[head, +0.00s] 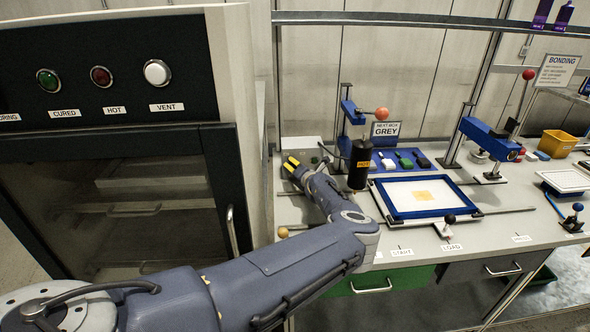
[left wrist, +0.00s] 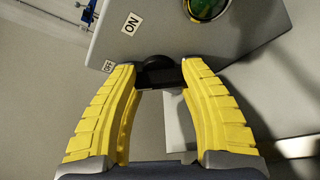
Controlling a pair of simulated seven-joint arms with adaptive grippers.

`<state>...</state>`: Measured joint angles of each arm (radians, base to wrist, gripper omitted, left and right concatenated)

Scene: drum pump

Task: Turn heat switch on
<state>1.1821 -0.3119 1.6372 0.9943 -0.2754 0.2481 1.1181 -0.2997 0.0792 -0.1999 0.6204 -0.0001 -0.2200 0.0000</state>
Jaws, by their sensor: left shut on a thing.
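In the left wrist view, the heat switch (left wrist: 160,72) is a dark rounded knob on a grey box (left wrist: 180,35). An ON label (left wrist: 131,23) and an OFF label (left wrist: 108,66) sit on the box. My left gripper (left wrist: 160,80) has its yellow fingertips on either side of the knob and is shut on it. I cannot tell which label the knob points to. In the head view my left gripper (head: 291,164) is at the left end of the bench, and the knob is hidden there. My right gripper is not in view.
A black cylinder (head: 360,165) on a blue press stands just right of my left gripper. A blue-framed tray (head: 424,213) lies further right. A dark oven front (head: 110,180) is at the left. A green round lamp (left wrist: 205,6) shows on the box near the switch.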

